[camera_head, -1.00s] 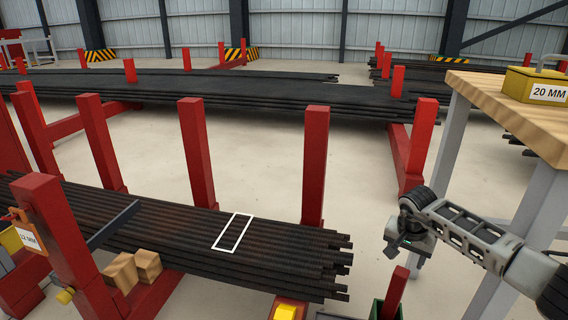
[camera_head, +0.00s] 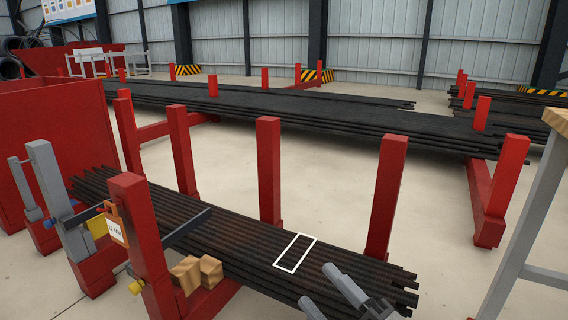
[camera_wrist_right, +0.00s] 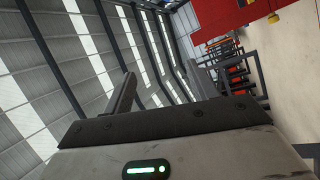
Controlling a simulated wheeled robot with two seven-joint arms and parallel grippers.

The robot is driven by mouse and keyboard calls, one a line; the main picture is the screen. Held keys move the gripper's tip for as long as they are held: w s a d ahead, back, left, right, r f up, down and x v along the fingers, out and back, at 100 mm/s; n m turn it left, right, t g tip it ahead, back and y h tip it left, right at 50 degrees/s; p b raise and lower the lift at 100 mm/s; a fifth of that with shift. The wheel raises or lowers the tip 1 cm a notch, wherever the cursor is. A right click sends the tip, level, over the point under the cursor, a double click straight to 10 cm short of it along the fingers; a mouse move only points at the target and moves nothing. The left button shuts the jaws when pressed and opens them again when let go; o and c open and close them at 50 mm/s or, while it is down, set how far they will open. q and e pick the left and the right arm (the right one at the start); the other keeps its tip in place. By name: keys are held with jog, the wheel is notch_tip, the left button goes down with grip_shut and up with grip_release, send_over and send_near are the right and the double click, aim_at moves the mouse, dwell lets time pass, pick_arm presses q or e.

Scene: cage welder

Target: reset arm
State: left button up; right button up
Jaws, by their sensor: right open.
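My right gripper (camera_head: 316,284) shows at the bottom of the head view, right of the middle. Its two grey fingers stand apart with nothing between them, pointing up and left. In the picture they overlap the near end of the dark bar bundle (camera_head: 240,240); I cannot tell how high above it they are. In the right wrist view, a dark finger (camera_wrist_right: 122,96) rises above the grey gripper body with its green light, with no object held. My left gripper is not in view.
Red rack posts (camera_head: 269,170) stand around the near bars. A white rectangle outline (camera_head: 295,253) marks the bundle, and wooden blocks (camera_head: 186,273) sit beside it. A table leg (camera_head: 515,225) stands at right. The floor between the racks is clear.

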jog(key=s+f+m+g+h, duration=0.3)
jog(key=s+m, duration=0.5)
jog(key=m, duration=1.2)
pick_arm(q)
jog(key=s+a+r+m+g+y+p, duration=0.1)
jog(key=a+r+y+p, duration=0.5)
jog(key=p, duration=2.4)
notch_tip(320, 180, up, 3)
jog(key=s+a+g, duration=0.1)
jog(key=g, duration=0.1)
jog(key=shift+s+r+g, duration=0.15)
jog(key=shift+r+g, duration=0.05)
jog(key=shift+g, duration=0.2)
pick_arm(e)
jog(key=s+d+r+g+h, duration=0.3)
jog(key=d+r+h, duration=0.3)
jog(key=r, duration=0.5)
jog(key=shift+s+d+n+h, duration=0.2)
jog(key=shift+d+n+h, duration=0.1)
jog(key=shift+d, duration=0.6)
